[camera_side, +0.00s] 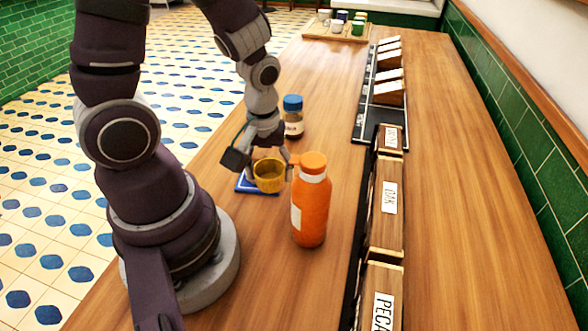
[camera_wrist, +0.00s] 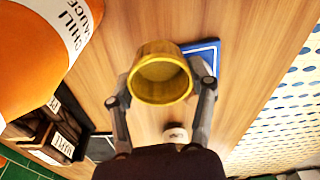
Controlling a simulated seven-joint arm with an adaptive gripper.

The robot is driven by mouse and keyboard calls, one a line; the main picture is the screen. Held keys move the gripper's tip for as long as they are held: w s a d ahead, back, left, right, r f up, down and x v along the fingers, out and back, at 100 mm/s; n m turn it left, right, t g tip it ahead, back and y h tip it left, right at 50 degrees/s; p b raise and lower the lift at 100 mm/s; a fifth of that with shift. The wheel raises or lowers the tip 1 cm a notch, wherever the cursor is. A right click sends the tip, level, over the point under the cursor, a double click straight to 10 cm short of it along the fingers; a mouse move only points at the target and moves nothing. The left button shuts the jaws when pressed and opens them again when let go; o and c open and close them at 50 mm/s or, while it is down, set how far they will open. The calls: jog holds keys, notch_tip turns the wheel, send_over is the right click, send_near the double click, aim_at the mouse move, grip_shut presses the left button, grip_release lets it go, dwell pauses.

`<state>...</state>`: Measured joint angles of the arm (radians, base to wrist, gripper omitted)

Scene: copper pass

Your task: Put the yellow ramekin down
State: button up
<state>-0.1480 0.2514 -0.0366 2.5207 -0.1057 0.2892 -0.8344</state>
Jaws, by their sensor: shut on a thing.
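The yellow ramekin (camera_side: 268,178) is between the fingers of my gripper (camera_side: 266,163), close to the counter in the side view. In the wrist view the ramekin (camera_wrist: 160,88) shows its open, empty inside, with a finger of my gripper (camera_wrist: 165,86) on each side. My gripper is shut on it. A blue square with a white border (camera_side: 243,186) lies flat on the counter and is partly hidden behind the ramekin. In the wrist view this blue square (camera_wrist: 212,50) shows just right of the ramekin. I cannot tell how high the ramekin is above the counter.
An orange chili sauce bottle (camera_side: 310,212) stands close to the right of the ramekin. A jar with a blue lid (camera_side: 293,117) stands behind. Labelled wooden boxes (camera_side: 388,205) line the right side. A tray of cups (camera_side: 338,37) is at the far end. The counter (camera_side: 270,270) in front is bare.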

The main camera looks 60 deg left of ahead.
jog(key=shift+s+r, duration=0.2)
jog(key=shift+r, duration=0.15)
notch_tip(320, 180, up, 14)
jog(key=d, duration=0.1)
jog(key=m, duration=0.2)
send_over(284, 316)
notch_tip(284, 316, down, 10)
notch_tip(284, 316, down, 9)
jog(key=shift+s+d+f, duration=0.1)
jog(key=shift+d+f, duration=0.05)
jog(key=shift+f, duration=0.05)
jog(key=o, duration=1.2)
jog(key=shift+f, duration=0.15)
jog(key=shift+c, duration=0.2)
